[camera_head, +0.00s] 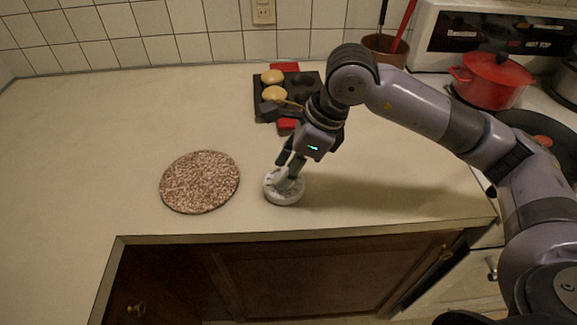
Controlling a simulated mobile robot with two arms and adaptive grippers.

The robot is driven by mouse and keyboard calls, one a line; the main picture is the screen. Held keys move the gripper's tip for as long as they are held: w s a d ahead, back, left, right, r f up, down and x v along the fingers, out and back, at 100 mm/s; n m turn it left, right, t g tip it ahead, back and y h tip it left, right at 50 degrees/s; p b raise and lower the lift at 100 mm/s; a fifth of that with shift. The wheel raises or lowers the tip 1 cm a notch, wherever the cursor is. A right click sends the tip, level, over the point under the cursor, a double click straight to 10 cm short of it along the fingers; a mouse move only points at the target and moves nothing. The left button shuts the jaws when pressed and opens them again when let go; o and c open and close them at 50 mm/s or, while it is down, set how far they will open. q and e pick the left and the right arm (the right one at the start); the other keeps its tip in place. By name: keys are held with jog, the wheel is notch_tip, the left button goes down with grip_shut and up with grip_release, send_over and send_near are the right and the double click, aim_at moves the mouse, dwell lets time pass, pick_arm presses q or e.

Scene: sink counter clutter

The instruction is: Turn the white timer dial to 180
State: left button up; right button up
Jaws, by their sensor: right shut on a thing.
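The white timer (284,196) is a low round disc lying flat on the counter, near the front edge. My right gripper (288,173) reaches down onto it from above, with its fingers shut on the raised dial part on its top. The fingers cover much of the dial, so its pointer and number marks cannot be read. My left gripper is not in view.
A speckled brown round mat (200,182) lies left of the timer. A red pot (492,80) stands on the stove at right. The left counter is clear.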

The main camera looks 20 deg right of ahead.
jog(key=o, duration=1.2)
jog(key=shift+c, duration=0.2)
jog(key=v, duration=1.2)
jog(key=shift+a, duration=0.1)
